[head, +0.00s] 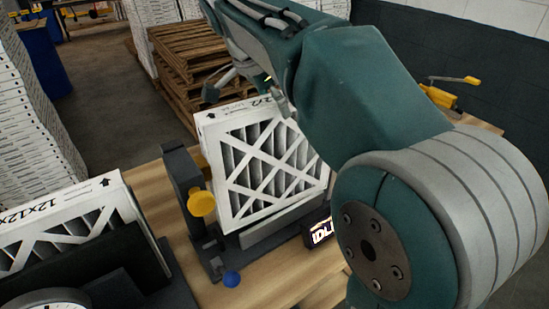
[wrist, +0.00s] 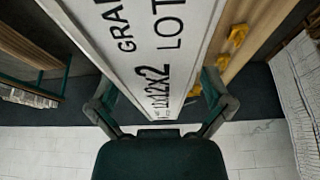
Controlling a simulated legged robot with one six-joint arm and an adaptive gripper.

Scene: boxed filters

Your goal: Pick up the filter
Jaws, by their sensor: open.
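A white cardboard-framed filter (head: 268,165) with a diagonal lattice over grey pleats stands in a dark fixture (head: 215,255) on the wooden table, leaning slightly. My gripper (head: 247,95) is above its top edge. In the wrist view, the filter's printed top edge (wrist: 160,60) runs between the spread fingers of my gripper (wrist: 157,92), with a gap visible on both sides. The gripper is open and holds nothing. A second filter (head: 75,215), marked 12x12, stands in a dark holder at the left.
A yellow knob (head: 201,203), a blue knob (head: 232,279) and a small lit display (head: 321,232) are near the fixture. A round gauge (head: 50,301) is at bottom left. Wooden pallets (head: 190,55) and stacked white boxes (head: 35,125) stand beyond the table (head: 265,288).

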